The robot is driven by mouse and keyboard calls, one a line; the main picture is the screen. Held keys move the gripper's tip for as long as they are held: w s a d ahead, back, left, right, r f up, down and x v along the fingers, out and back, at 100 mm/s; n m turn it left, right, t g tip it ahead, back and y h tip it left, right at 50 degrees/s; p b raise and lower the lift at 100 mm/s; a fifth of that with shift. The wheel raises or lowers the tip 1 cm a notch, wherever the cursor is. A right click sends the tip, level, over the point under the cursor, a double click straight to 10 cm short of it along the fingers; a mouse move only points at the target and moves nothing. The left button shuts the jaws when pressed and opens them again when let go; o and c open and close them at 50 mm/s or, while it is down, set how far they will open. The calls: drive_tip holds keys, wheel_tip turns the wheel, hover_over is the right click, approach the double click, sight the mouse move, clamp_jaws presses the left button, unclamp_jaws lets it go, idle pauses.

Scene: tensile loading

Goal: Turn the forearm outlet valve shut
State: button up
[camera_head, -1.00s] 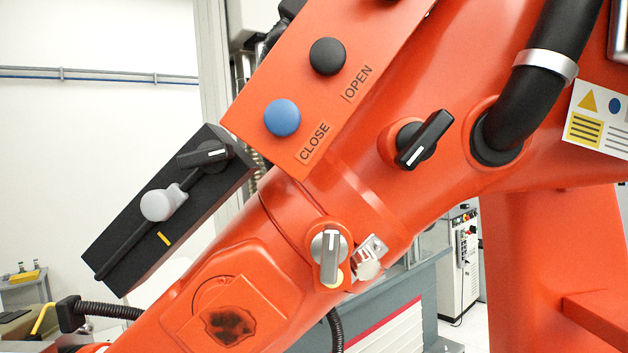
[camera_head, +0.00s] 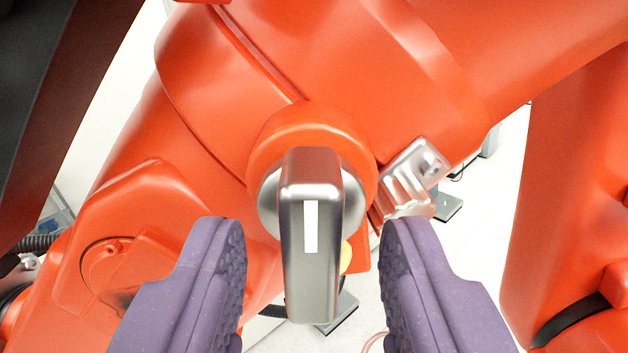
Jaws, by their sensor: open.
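The forearm outlet valve (camera_head: 312,255) is a silver lever handle with a white stripe, set on a round metal base in an orange boss on the orange forearm. The handle points down in the picture. My gripper (camera_head: 312,250) shows its two purple padded fingers, open, one to the left and one to the right of the handle's lower part. Visible gaps separate both fingers from the handle, and nothing is held. A small part of a yellow disc (camera_head: 346,257) shows behind the handle on its right.
A silver metal fitting (camera_head: 412,180) sits on the forearm just right of the valve, above the right finger. A raised orange cover (camera_head: 125,235) lies left. A dark box (camera_head: 40,90) fills the upper left. An orange column (camera_head: 565,200) stands at the right.

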drive_tip(key=shift+w, duration=0.45)
clamp_jaws()
